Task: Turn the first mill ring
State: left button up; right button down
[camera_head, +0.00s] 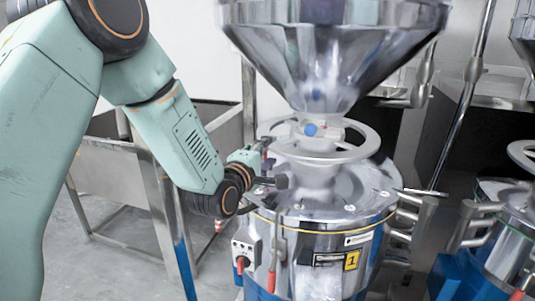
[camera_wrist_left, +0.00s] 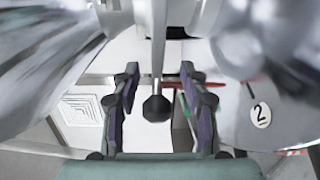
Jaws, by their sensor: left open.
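The first mill (camera_head: 318,245) is a shiny metal drum with a yellow label "1" and a wide funnel hopper (camera_head: 335,45) above. Its mill ring (camera_head: 345,156) is a pale metal wheel around the neck under the hopper. My left gripper (camera_head: 272,168) is at the left side of the ring, close to its rim. In the left wrist view the gripper (camera_wrist_left: 158,75) is open, its dark fingers on either side of a metal rod with a black knob (camera_wrist_left: 157,108). I cannot tell whether the fingers touch it. My right gripper is not in view.
A second mill (camera_head: 500,220) with its own ring (camera_head: 522,152) stands at the right. A metal trough on legs (camera_head: 105,165) is behind my left arm. Bare floor shows at lower left.

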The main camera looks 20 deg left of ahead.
pick_arm(q)
jog(key=shift+o, duration=0.3)
jog(key=shift+r, duration=0.1)
jog(key=shift+s, duration=0.2)
jog(key=s, duration=1.1)
jog(key=shift+s+r, duration=0.2)
jog(key=shift+s, duration=0.05)
jog(key=shift+a, duration=0.1)
